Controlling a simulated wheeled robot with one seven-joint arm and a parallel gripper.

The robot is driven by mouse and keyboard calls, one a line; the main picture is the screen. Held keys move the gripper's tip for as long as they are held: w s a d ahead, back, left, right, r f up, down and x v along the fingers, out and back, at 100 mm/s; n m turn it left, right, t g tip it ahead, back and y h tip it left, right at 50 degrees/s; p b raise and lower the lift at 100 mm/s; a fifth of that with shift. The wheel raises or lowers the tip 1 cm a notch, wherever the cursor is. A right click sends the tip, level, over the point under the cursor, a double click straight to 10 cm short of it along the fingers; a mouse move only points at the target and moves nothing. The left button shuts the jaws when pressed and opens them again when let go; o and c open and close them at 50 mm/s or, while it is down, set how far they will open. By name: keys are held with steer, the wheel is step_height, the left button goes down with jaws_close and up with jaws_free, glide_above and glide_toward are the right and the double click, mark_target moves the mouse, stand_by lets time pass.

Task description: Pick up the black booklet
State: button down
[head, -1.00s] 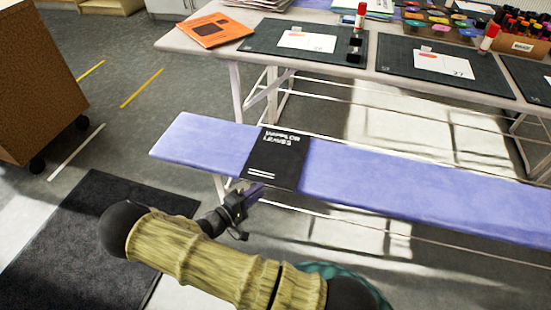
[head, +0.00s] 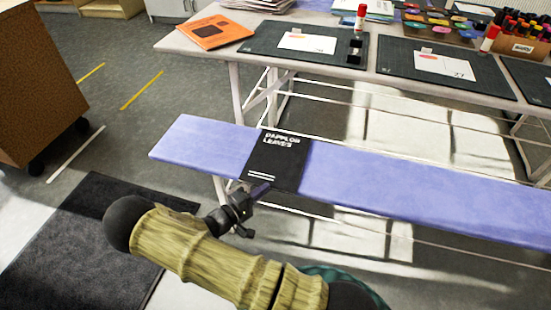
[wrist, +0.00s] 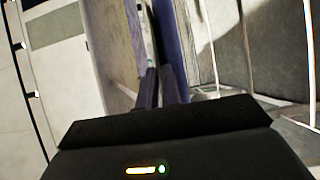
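The black booklet (head: 277,160) lies flat on the blue-purple bench (head: 400,190), with white title lettering on its cover. Its near edge is at the bench's front edge. My gripper (head: 262,188) is at that near edge, its fingertips overlapping it in the head view. In the wrist view the two dark purple fingers (wrist: 160,85) are close together, pointing at a narrow edge-on strip of bench and booklet. Whether the booklet is between them cannot be made out.
A table (head: 183,42) behind the bench holds dark cutting mats (head: 262,38), an orange folder (head: 215,31), glue sticks and a box of markers (head: 520,42). A brown cabinet (head: 38,85) stands at left. A dark floor mat (head: 60,235) lies at front left.

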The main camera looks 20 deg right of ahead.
stand_by(0.3)
step_height(320, 180, up, 10)
steer(key=p, duration=0.4)
stand_by(0.5)
